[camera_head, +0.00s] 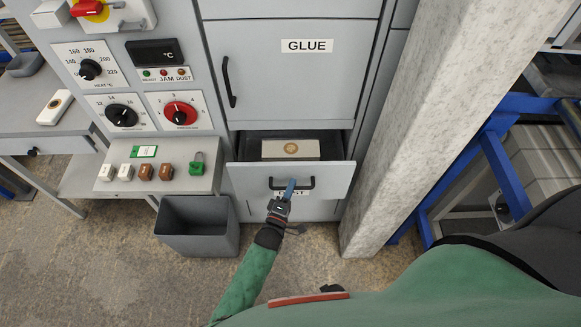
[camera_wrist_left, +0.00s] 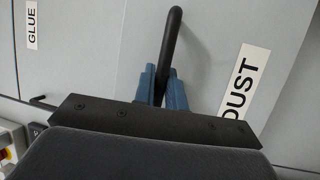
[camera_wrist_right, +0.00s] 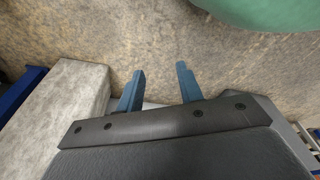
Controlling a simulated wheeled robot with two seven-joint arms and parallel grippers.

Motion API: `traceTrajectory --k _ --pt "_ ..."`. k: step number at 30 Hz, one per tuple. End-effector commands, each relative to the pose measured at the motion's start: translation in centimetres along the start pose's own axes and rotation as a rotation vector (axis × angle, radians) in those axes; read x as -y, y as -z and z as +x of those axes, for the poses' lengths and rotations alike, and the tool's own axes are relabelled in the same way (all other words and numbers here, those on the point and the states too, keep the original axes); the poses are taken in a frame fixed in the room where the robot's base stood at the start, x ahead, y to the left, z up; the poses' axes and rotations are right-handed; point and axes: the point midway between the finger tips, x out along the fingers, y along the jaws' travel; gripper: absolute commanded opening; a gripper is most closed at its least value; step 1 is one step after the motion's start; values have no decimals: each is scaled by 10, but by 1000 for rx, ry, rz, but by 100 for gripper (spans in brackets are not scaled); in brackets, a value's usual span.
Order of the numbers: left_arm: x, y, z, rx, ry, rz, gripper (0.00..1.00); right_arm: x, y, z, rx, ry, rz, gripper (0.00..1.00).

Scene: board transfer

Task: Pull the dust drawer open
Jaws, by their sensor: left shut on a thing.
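The dust drawer (camera_head: 330,182) is a grey drawer low in the cabinet, below the glue door. It stands partly open, and a pale box with a round tan mark (camera_head: 291,149) shows inside. Its black bar handle (camera_head: 305,184) is on the front, above the partly covered DUST label; the handle also shows in the left wrist view (camera_wrist_left: 172,45). My left gripper (camera_head: 289,190) has its blue fingers shut on the handle, on both sides of the bar. My right gripper (camera_wrist_right: 158,85) shows in the right wrist view, open and empty above the floor.
A grey bin (camera_head: 197,229) stands on the floor left of the drawer. A concrete pillar (camera_head: 400,130) rises close on the right. A small shelf (camera_head: 130,178) with coloured blocks juts out at left. The glue door (camera_head: 290,70) above is shut. Floor in front is clear.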

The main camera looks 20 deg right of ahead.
Motion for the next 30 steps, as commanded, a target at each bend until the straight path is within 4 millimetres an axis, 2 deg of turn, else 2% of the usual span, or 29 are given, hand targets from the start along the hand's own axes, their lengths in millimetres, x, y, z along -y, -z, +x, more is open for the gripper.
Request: traceTrajectory --k 1,6,12,19,30 --pt "-2 -6 -14 1 4 -1 0 -1 -2 1 -1 -1 -1 36" --pt "-8 -19 -47 1 3 -1 0 -3 -7 6 -5 -4 -3 36" --pt "-14 -30 -73 1 3 -1 0 -4 -10 8 -7 -5 -4 36" --pt "-17 -36 -86 0 1 0 0 -6 -14 10 -3 -6 -5 36" --pt "-17 -36 -88 0 1 0 0 -7 -14 10 -6 -7 -5 36"
